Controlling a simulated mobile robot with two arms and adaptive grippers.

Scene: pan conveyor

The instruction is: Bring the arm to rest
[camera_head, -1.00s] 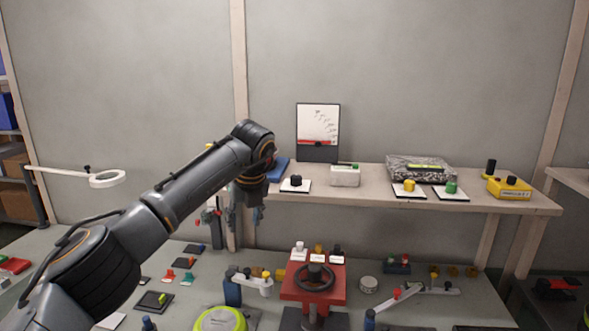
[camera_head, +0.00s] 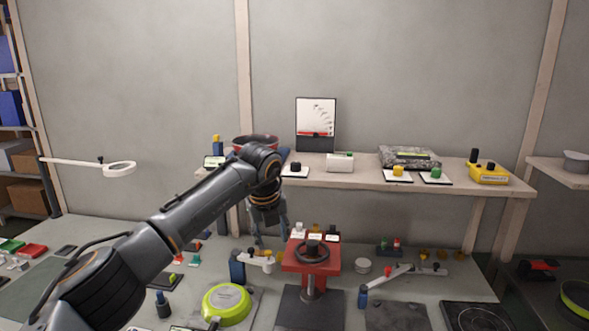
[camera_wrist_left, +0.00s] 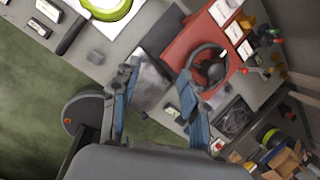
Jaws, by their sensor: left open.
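My left arm reaches in from the left in the head view, and its gripper (camera_head: 268,228) points down in front of the shelf, above the back of the workbench. In the left wrist view the gripper (camera_wrist_left: 160,110) shows two blue-grey fingers spread apart with nothing held between them. The red stand with a black handwheel (camera_head: 311,254) is just right of the gripper in the head view. The stand also shows beyond the fingers in the left wrist view (camera_wrist_left: 190,42). My right gripper is not in view.
A shelf (camera_head: 460,184) with boxes and buttons runs behind the arm. A lime-green round pan (camera_head: 227,303) lies on the bench below. A white ring on an arm (camera_head: 119,169) juts out at left. The wall above the shelf is clear.

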